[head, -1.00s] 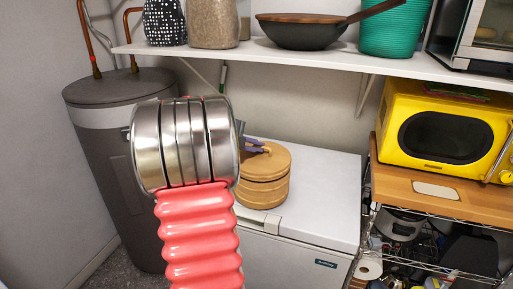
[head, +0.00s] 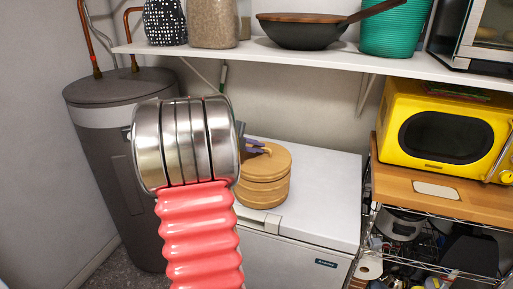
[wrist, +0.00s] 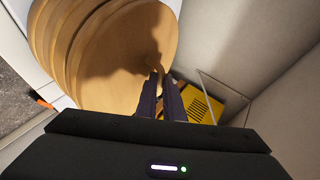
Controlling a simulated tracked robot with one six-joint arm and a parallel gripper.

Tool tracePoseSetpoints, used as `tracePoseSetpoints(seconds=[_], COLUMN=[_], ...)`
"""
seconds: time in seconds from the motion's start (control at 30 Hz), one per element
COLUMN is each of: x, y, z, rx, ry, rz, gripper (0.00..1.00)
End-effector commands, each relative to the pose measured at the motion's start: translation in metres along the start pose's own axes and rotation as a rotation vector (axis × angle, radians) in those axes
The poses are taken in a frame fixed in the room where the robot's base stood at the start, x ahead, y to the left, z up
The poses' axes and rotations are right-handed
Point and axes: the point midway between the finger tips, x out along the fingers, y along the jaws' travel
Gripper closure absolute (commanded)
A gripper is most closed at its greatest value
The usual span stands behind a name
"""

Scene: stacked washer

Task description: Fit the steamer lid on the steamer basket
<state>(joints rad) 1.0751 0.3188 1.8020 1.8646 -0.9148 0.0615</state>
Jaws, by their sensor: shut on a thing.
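The steamer lid (head: 272,160) is a round tan wooden disc. It sits at the top of the round steamer basket (head: 262,194), which stands on a white chest freezer. Lid and basket look lined up; whether the lid is fully seated I cannot tell. My gripper (head: 262,150) reaches in from the left at the top of the lid. In the wrist view the lid (wrist: 118,62) fills the upper left, with the stacked rim bands of the basket (wrist: 48,38) beside it. My gripper's dark fingers (wrist: 160,88) are closed on the lid's handle (wrist: 154,63).
The white chest freezer (head: 325,190) has free top to the right of the basket. A shelf (head: 310,62) with a pan and jars runs above. A dark water tank (head: 95,130) stands left, a yellow microwave (head: 440,135) right.

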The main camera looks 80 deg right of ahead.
Motion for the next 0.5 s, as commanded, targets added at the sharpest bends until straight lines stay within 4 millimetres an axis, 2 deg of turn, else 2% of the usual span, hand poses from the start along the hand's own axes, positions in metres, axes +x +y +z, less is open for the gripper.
tracePoseSetpoints(seconds=[0.4,0.43,0.5], x=[0.0032,0.0031,0.0031], y=[0.0046,0.0043,0.0043], z=[0.0010,0.0010,0.0009], rx=[-0.001,0.000,0.000], ry=[0.000,0.000,0.000], rz=[-0.001,-0.001,-0.001], gripper=[1.00,0.90,0.85])
